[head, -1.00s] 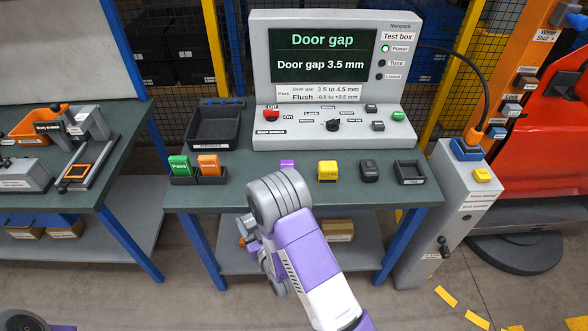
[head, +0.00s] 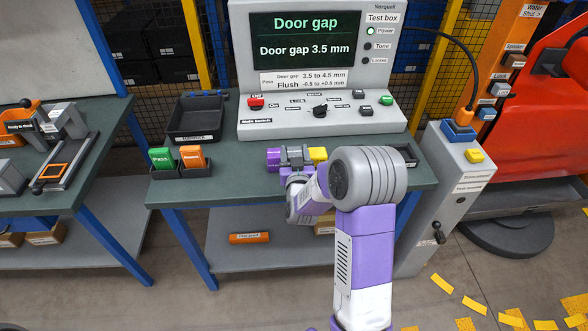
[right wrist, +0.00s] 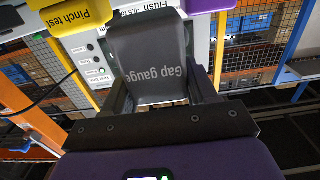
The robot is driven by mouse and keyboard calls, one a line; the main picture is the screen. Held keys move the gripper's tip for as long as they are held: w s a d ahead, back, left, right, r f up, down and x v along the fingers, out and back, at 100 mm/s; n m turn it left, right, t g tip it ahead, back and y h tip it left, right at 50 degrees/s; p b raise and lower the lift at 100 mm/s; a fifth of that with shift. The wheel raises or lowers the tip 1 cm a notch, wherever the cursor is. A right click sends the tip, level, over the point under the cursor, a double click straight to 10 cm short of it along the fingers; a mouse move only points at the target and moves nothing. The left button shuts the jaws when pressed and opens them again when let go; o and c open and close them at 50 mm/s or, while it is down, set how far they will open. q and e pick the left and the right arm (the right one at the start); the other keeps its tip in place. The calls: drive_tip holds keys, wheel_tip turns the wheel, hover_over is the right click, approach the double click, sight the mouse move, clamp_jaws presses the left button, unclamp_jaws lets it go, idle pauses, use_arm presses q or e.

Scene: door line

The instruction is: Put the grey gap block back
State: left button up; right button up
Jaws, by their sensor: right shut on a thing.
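The grey gap block, marked "Gap gauge" (right wrist: 150,65), is between the fingers of my right gripper (head: 293,157). In the right wrist view it stands out beyond the dark fingers. In the head view my gripper is over the front of the test table, and the block is hard to make out there. A yellow block (head: 318,154), marked "Pinch test" in the right wrist view (right wrist: 75,14), is on one side of it; a purple block (head: 273,157) is on the other. I cannot tell whether the grey block touches the table. My left gripper is out of view.
The test box (head: 320,115) stands behind, reading "Door gap 3.5 mm". A black tray (head: 196,134) and green (head: 161,158) and orange (head: 193,156) blocks are to the left. A black holder (head: 409,153) is partly behind my right arm. A grey pedestal (head: 450,165) stands right.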

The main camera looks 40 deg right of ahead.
wheel_tip(320, 180, down, 5)
drive_tip(key=shift+f+b, duration=0.2)
drive_tip(key=shift+b, duration=0.5)
drive_tip(key=shift+r, duration=0.15)
drive_tip(key=shift+f, duration=0.2)
drive_tip(key=o, duration=1.3)
